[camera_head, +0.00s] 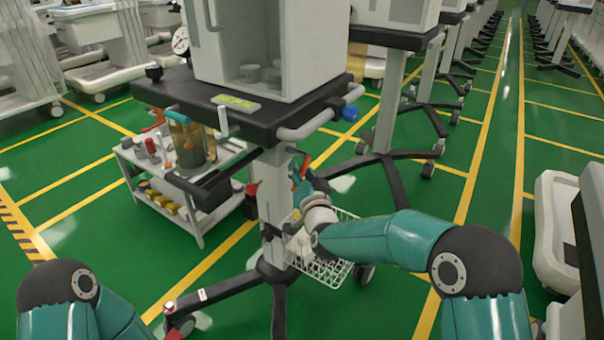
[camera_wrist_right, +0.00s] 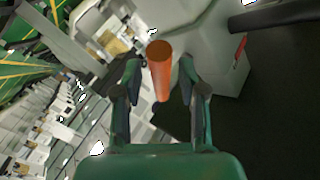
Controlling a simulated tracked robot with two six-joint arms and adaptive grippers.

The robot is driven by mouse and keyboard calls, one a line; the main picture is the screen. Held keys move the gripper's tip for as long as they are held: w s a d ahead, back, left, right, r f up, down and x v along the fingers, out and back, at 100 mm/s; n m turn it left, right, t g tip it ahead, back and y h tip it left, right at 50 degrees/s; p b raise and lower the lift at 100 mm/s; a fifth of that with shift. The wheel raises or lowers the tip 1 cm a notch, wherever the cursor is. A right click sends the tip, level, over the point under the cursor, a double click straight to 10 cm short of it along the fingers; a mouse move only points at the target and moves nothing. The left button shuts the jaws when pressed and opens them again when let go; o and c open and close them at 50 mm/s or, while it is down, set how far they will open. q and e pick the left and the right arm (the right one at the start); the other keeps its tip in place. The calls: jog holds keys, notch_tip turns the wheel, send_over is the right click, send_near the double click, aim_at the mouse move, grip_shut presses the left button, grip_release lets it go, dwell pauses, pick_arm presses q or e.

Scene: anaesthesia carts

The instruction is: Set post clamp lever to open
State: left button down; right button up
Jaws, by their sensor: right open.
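The cart's grey post (camera_head: 272,195) stands in the middle of the head view. In the right wrist view an orange cylindrical lever (camera_wrist_right: 160,70) points toward the camera, between the two fingers of my right gripper (camera_wrist_right: 160,88). The fingers are apart, with a gap on both sides of the lever. In the head view my right gripper (camera_head: 302,182) is beside the post, under the cart top, and partly hidden by its own wrist. An orange bit (camera_head: 294,170) shows there, too small to identify. My left arm enters at lower left; its gripper is not clearly visible.
The dark cart top (camera_head: 250,118) with a white handle (camera_head: 305,122) overhangs the right gripper. A wire basket (camera_head: 325,268) hangs below the wrist. A white trolley (camera_head: 185,205) stands to the left. Green floor is open to the right.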

grip_shut()
